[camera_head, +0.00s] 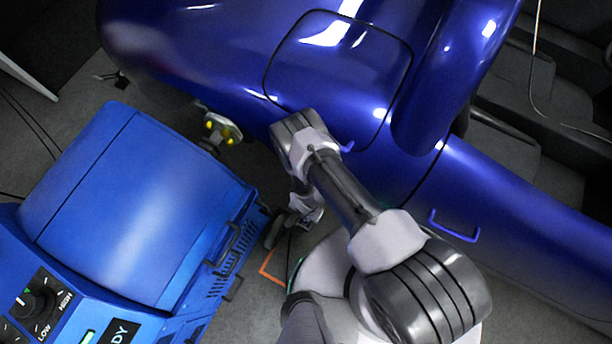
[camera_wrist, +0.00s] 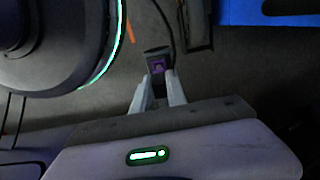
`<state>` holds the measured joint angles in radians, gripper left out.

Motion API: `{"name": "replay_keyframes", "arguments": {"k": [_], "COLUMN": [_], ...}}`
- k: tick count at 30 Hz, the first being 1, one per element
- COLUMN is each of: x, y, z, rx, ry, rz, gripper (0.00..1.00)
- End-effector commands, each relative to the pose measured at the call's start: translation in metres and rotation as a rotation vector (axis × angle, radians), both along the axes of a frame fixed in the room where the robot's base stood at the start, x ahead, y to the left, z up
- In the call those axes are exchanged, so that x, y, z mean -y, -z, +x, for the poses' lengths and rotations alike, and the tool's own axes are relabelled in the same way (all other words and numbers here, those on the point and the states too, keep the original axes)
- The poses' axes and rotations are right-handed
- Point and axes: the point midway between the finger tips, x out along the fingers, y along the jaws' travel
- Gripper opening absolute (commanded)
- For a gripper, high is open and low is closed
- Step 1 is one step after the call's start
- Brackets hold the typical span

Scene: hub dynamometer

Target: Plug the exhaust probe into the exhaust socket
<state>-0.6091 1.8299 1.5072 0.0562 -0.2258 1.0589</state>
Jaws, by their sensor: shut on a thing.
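In the wrist view, my gripper (camera_wrist: 158,80) has its two pale fingers closed on a small dark block with a purple face, which looks like the exhaust probe (camera_wrist: 157,54). A dark cable runs up from near it. In the head view, my gripper (camera_head: 304,212) is low between the blue cabinet and the blue car, partly hidden by my arm. The probe is too small to make out clearly there. I cannot pick out the exhaust socket in either view.
The blue car body (camera_head: 510,190) fills the top and right. A blue cabinet (camera_head: 140,210) with a dial stands at left. A fitting with yellow spots (camera_head: 220,130) is between them. A narrow strip of grey floor (camera_head: 255,180) is open there. Cables lie on the floor.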

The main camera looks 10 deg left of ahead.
Motion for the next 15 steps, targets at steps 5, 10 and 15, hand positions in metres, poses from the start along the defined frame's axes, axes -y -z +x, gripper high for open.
{"name": "replay_keyframes", "arguments": {"k": [5,10,15], "x": [0.000,0.000,0.000], "y": [0.000,0.005,0.010], "z": [0.000,0.000,0.000], "rx": [0.000,0.000,0.000], "ry": [0.000,0.000,0.000], "rz": [0.000,0.000,0.000], "gripper": [0.00,0.00,0.00]}}
